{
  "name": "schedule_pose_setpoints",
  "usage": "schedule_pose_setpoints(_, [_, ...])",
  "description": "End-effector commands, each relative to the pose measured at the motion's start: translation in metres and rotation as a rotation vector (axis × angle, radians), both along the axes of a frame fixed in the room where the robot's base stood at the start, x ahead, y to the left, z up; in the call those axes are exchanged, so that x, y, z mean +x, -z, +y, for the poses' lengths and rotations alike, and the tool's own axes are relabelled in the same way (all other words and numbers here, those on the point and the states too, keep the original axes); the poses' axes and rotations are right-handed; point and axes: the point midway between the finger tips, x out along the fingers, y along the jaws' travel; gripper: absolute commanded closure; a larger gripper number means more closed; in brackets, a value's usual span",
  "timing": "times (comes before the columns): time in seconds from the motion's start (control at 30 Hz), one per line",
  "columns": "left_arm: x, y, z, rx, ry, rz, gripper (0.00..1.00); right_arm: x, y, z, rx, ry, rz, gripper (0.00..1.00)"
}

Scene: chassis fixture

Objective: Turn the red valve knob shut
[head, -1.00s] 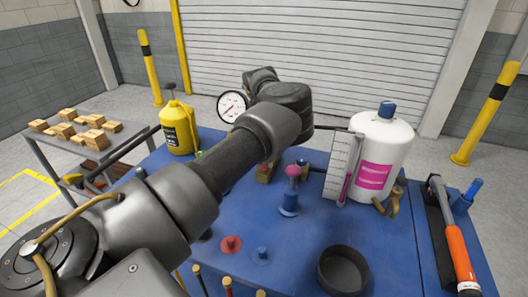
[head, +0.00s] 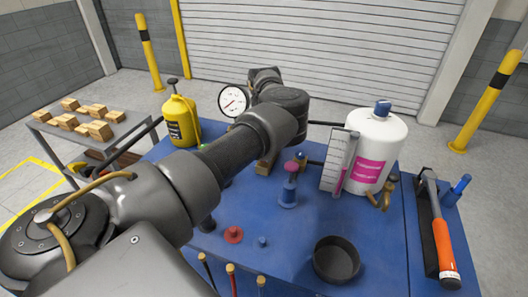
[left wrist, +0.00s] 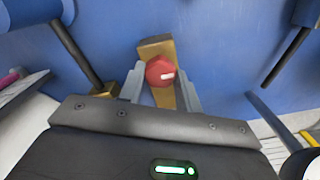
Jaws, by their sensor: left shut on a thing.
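The red valve knob (left wrist: 160,70) shows in the left wrist view, on top of a brass valve body (left wrist: 157,47). It has a pale mark on its face. My left gripper (left wrist: 162,75) is shut on the knob, one finger on each side. In the head view my left arm reaches across the blue table and hides the knob and the gripper fingers. A piece of the brass body (head: 266,163) shows below the arm. My right gripper is in neither view.
A pressure gauge (head: 234,100) stands behind the arm. A yellow bottle (head: 180,122) is left, a large white bottle (head: 373,155) and a hammer (head: 438,235) right. A black round dish (head: 337,260) sits on the blue table (head: 290,238) in front.

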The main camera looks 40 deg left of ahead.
Motion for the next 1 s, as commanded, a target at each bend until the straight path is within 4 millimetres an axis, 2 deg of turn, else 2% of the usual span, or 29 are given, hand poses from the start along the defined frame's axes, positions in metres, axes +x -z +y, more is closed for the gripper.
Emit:
schedule_pose_setpoints(0.17, [0.001, -0.001, 0.000, 0.001, 0.002, -0.005, 0.89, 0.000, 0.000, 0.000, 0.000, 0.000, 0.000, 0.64])
schedule_pose_setpoints(0.2, [0.001, -0.001, 0.000, 0.001, 0.002, -0.005, 0.64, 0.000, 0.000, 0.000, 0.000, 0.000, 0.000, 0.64])
schedule_pose_setpoints(0.37, [0.001, -0.001, 0.000, 0.002, 0.001, -0.003, 0.45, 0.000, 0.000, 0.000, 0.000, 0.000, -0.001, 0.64])
schedule_pose_setpoints(0.7, [0.001, -0.005, 0.000, -0.001, -0.001, -0.004, 0.45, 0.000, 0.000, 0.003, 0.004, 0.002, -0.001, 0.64])
schedule_pose_setpoints(0.87, [0.002, -0.029, -0.001, -0.001, -0.003, -0.006, 0.45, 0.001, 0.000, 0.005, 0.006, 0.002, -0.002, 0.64])
schedule_pose_setpoints(1.0, [0.002, -0.058, -0.001, -0.002, -0.002, -0.008, 0.45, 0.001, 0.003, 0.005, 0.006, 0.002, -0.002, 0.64])
